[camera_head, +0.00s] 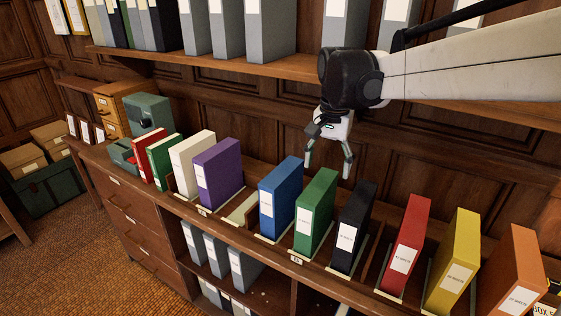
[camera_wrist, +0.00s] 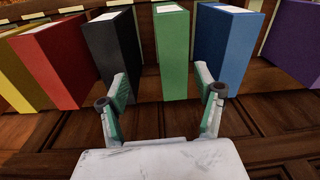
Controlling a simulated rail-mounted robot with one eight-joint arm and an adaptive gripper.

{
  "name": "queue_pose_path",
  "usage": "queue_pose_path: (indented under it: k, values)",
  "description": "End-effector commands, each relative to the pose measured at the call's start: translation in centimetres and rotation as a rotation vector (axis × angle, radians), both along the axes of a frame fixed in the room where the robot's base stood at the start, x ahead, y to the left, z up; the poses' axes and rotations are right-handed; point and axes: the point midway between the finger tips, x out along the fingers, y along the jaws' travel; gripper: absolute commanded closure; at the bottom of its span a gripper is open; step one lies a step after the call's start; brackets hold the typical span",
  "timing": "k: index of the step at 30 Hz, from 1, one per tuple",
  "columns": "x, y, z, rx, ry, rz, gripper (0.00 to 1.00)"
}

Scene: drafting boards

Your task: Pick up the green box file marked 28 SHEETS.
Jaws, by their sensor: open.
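A green box file (camera_head: 316,212) with a white label stands upright on the wooden counter, between the blue and black files. Its label text is too small to read. Another green file (camera_head: 164,159) stands further left, beside a red one. My gripper (camera_head: 328,166) is open and empty, above and behind the row. In the wrist view, my gripper (camera_wrist: 160,97) points at the green file (camera_wrist: 172,55), which lies between the lines of the two fingers, a little right of centre. The fingers seem apart from it.
The blue file (camera_head: 280,198) and black file (camera_head: 350,228) stand close on either side. Red, yellow and orange files stand to the right; purple (camera_head: 218,172) and white ones to the left. A shelf (camera_head: 290,66) with grey files runs above, near my arm.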

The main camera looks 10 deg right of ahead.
Motion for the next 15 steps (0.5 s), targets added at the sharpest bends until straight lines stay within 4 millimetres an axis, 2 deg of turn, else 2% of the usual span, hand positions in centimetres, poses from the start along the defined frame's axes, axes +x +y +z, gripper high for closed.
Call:
queue_pose_path:
  k: [3, 9, 15]
  values:
    - [1.6, 0.0, 0.0, 0.001, 0.037, -0.037, 0.34]
    - [2.6, 0.1, -0.5, 0.001, 0.062, -0.064, 0.34]
    - [2.6, 0.0, -3.2, 0.002, 0.062, -0.065, 0.34]
